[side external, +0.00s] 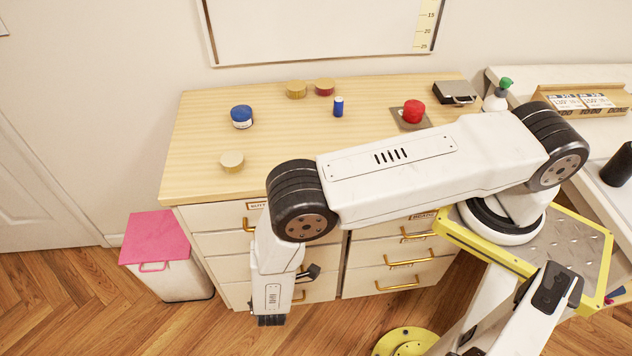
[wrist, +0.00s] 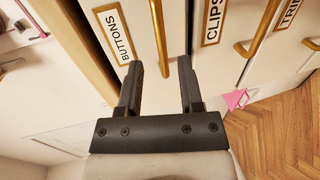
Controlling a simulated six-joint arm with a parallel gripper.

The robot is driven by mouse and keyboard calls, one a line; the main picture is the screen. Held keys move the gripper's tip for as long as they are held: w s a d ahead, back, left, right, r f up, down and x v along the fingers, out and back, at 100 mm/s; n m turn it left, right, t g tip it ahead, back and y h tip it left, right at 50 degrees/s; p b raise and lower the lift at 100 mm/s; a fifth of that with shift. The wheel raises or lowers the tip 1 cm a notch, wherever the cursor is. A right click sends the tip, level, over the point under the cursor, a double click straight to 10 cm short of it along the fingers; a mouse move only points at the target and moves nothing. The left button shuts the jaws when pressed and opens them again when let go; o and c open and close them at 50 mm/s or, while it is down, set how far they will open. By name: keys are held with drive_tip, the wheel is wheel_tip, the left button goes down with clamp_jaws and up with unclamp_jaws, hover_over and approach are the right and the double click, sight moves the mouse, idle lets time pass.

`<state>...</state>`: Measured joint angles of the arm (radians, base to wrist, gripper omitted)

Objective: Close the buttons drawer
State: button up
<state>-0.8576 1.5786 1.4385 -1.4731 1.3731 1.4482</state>
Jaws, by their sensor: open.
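The buttons drawer is the top left drawer of a white cabinet. In the side view its pale front (side external: 222,219) shows under the wooden top, partly behind my arm. In the wrist view its BUTTONS label (wrist: 118,36) and long gold handle (wrist: 157,30) face me. I cannot tell how far out the drawer stands. My gripper (wrist: 160,66) is open and empty. Its fingers are on either side of the handle's near end in the picture; contact is not clear. In the side view my gripper (side external: 271,320) points down in front of the left drawers, its fingertips small there.
The CLIPS drawer (wrist: 229,45) is beside the buttons drawer in the wrist view. The wooden worktop (side external: 290,135) holds several jars and lids, a blue spool (side external: 338,106) and a red item (side external: 413,110). A pink-lidded bin (side external: 160,245) stands left on open floor.

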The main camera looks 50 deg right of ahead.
drive_tip(key=shift+v, duration=0.95)
drive_tip(key=shift+d, duration=0.1)
drive_tip(key=s+d+r+m+g+y, duration=0.2)
drive_tip(key=s+d+r+m+g, duration=0.15)
drive_tip(key=d+r+g, duration=0.7)
drive_tip(key=s+d+r+m+t+y, duration=0.1)
drive_tip(key=d+r+y, duration=0.3)
drive_tip(key=r, duration=0.4)
drive_tip(key=s+d+r+m+t+y, duration=0.1)
drive_tip(key=s+d+r+m+y, duration=0.2)
drive_tip(key=r, duration=0.6)
drive_tip(key=shift+s+d+m+y, duration=0.35)
drive_tip(key=shift+m+y, duration=0.4)
drive_tip(key=shift+y, duration=0.25)
